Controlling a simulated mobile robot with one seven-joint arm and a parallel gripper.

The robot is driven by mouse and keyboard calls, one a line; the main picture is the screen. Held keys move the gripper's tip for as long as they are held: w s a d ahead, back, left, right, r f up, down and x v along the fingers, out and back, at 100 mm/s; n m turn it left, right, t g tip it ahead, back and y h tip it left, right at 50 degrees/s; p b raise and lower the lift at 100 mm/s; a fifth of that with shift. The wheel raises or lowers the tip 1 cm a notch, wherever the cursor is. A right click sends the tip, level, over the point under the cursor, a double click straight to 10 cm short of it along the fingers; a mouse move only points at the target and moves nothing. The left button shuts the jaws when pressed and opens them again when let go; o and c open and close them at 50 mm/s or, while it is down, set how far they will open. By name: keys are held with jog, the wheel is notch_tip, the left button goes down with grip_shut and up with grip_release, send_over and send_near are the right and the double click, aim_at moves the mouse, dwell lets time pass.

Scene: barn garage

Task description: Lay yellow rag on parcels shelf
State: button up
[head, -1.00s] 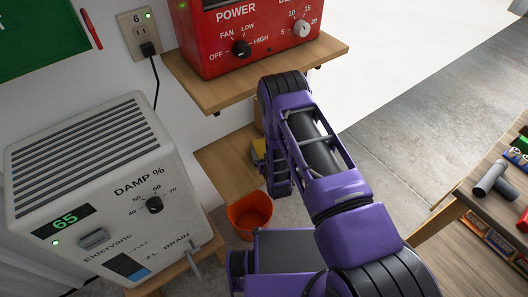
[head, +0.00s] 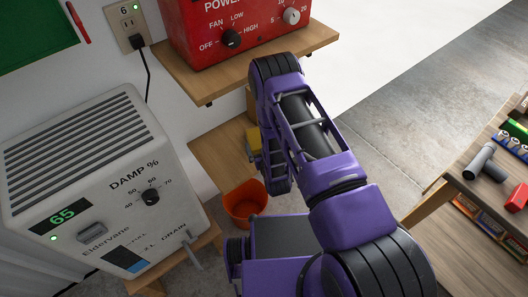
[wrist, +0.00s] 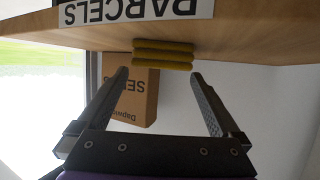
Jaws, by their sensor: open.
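The yellow rag (wrist: 163,55) is a folded stack of several layers. In the wrist view, which is upside down, it lies on the wooden parcels shelf (wrist: 240,35), close to the edge with the PARCELS label (wrist: 135,8). My gripper (wrist: 160,75) is open, with its fingers apart on either side of the rag and nothing seen gripped. In the head view, the rag (head: 253,140) shows as a small yellow patch on the low shelf (head: 212,160), partly behind my arm.
A cardboard box (wrist: 145,95) stands on the shelf behind the rag. A red heater (head: 225,30) sits on the shelf above. An orange bucket (head: 243,204) is below, a grey dehumidifier (head: 90,160) at left. A workbench (head: 455,225) with tools stands at right.

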jog(key=v, duration=0.7)
jog(key=shift+s+p, duration=0.3)
jog(key=shift+p, duration=0.1)
jog(key=shift+w+r, duration=0.1)
jog(key=shift+r, duration=0.05)
